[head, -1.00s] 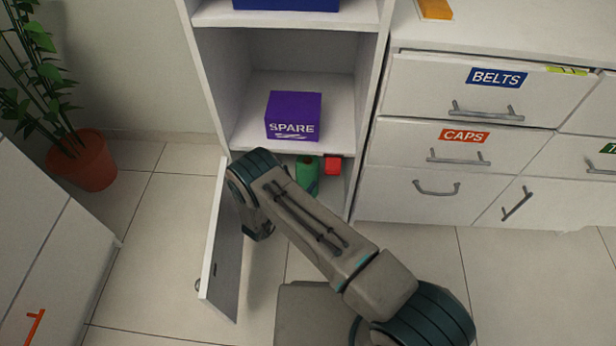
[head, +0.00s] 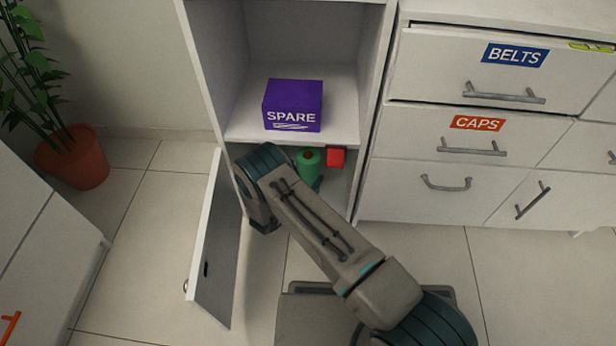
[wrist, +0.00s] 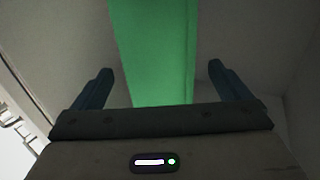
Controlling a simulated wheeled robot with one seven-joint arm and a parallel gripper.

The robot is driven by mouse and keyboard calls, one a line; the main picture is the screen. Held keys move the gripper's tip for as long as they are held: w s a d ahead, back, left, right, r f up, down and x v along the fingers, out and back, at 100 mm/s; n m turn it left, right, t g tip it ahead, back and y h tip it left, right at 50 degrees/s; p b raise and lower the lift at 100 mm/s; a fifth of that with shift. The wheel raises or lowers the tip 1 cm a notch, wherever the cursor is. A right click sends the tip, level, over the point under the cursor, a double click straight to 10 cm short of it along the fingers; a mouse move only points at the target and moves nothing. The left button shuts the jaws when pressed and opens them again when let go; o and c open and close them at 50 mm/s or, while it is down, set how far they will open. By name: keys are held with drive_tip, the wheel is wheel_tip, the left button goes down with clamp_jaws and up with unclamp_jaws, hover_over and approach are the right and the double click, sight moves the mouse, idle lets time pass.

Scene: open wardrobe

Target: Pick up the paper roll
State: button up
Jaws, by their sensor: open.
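A green upright cylinder with a dark spot in its top, which I take for the paper roll (head: 309,161), stands in the low compartment of the open wardrobe. My arm hides its lower part in the head view. In the wrist view the green roll (wrist: 152,40) fills the middle as a tall band. My gripper (wrist: 159,72) is open, with one dark finger on each side of the roll in the picture. Gaps show between the fingers and the roll. I cannot tell how far the roll stands in front of the fingers. The gripper is mostly hidden in the head view.
A red block (head: 336,157) sits right of the roll. A purple SPARE box (head: 293,106) stands on the shelf above (head: 345,131). The open wardrobe door (head: 215,255) is left of my arm. Drawers (head: 478,124) stand to the right, a potted plant (head: 75,160) far left.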

drive_tip(key=x, duration=0.3)
drive_tip(key=shift+b, duration=0.4)
drive_tip(key=shift+s, duration=0.1)
drive_tip(key=c, duration=1.3)
